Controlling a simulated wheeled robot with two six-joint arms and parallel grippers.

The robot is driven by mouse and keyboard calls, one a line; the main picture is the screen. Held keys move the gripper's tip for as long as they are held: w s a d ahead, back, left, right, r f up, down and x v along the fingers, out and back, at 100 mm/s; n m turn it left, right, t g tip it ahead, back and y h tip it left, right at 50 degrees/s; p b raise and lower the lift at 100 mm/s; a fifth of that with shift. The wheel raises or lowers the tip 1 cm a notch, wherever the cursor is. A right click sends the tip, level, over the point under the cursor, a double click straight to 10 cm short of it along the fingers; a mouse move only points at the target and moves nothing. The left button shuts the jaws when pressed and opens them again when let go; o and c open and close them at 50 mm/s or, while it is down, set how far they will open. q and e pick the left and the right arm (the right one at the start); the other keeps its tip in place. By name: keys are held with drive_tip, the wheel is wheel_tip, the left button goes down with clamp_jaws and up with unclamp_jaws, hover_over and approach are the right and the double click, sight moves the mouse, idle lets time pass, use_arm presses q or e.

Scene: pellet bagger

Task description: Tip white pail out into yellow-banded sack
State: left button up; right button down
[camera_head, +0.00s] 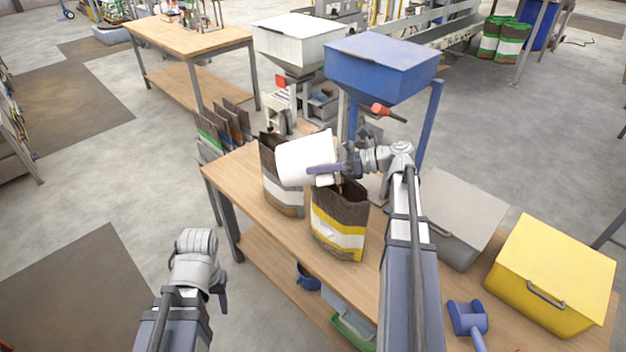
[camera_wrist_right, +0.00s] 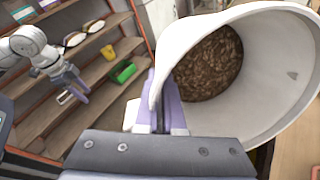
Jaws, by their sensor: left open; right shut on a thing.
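The white pail (camera_head: 302,160) is tilted on its side above the sacks. My right gripper (camera_head: 325,170) is shut on its wall. The right wrist view looks into the pail (camera_wrist_right: 285,75), where brown pellets (camera_wrist_right: 208,65) lie at the bottom. The yellow-banded sack (camera_head: 338,230) stands upright on the bench just below, brown with a yellow and a white band. The pail and gripper partly hide its mouth. My left gripper (camera_head: 222,297) is open and empty, away from the bench at the left; it also shows in the right wrist view (camera_wrist_right: 76,86).
A brown sack with a pale band (camera_head: 283,193) stands close behind, left of the yellow-banded one. A grey bin (camera_head: 460,210), a yellow bin (camera_head: 550,270) and a blue scoop (camera_head: 467,318) are on the right. A blue hopper (camera_head: 382,65) stands behind.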

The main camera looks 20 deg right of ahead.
drive_tip(key=d+y+b, duration=0.1)
drive_tip(key=b, duration=0.1)
drive_tip(key=d+t+y+b, duration=0.1)
drive_tip(key=b, duration=0.2)
drive_tip(key=s+d+t+y+b, duration=0.1)
drive_tip(key=b, duration=0.1)
drive_tip(key=shift+f+y, duration=0.35)
drive_tip(key=shift+y, duration=0.05)
drive_tip(key=shift+s+d+r+y+b, duration=0.2)
drive_tip(key=shift+d+r+y+b, duration=0.1)
drive_tip(key=shift+b, duration=0.35)
use_arm(q)
wheel_tip(320, 180, down, 10)
drive_tip(key=shift+r, duration=0.3)
use_arm(e)
drive_tip(key=shift+r, duration=0.1)
